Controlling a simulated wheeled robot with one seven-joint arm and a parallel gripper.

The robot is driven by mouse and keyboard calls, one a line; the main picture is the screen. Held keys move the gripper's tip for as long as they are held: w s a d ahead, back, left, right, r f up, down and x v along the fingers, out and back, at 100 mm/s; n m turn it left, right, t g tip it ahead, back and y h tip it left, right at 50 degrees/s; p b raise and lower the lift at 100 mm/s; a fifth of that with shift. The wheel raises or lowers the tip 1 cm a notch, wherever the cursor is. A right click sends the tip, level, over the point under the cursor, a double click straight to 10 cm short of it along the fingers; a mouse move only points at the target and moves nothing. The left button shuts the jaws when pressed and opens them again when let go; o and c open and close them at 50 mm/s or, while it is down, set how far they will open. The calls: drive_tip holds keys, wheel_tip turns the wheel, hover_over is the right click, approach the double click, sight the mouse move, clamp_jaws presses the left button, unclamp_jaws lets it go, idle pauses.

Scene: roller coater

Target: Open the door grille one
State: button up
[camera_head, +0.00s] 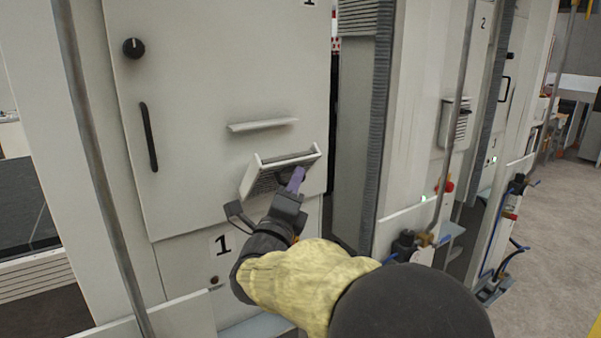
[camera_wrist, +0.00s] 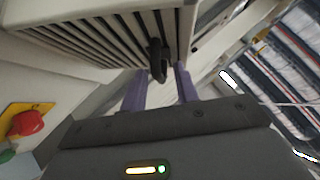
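The door grille (camera_head: 256,182) is a white, slatted, box-like piece standing out from the front of the tall white door (camera_head: 215,80) above the label "1". In the wrist view the slatted grille (camera_wrist: 95,35) fills the upper left, and a black handle (camera_wrist: 157,62) hangs at its lower edge. My gripper (camera_head: 296,180) is at the right part of the grille. In the wrist view my gripper (camera_wrist: 160,76) has two purple fingers spread apart, one on each side of the handle. I see gaps beside the handle, so it does not look clamped.
A white ledge (camera_head: 262,125) sticks out above the grille. The door has a black bar handle (camera_head: 148,137) and a black knob (camera_head: 133,48). A similar cabinet (camera_head: 425,110) with its own grille stands to the right. A red button (camera_wrist: 27,123) shows in the wrist view. Open floor (camera_head: 550,230) lies far right.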

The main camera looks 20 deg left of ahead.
drive_tip(key=shift+w+r, duration=0.2)
drive_tip(key=shift+w, duration=0.3)
drive_tip(key=shift+c, duration=0.3)
clamp_jaws()
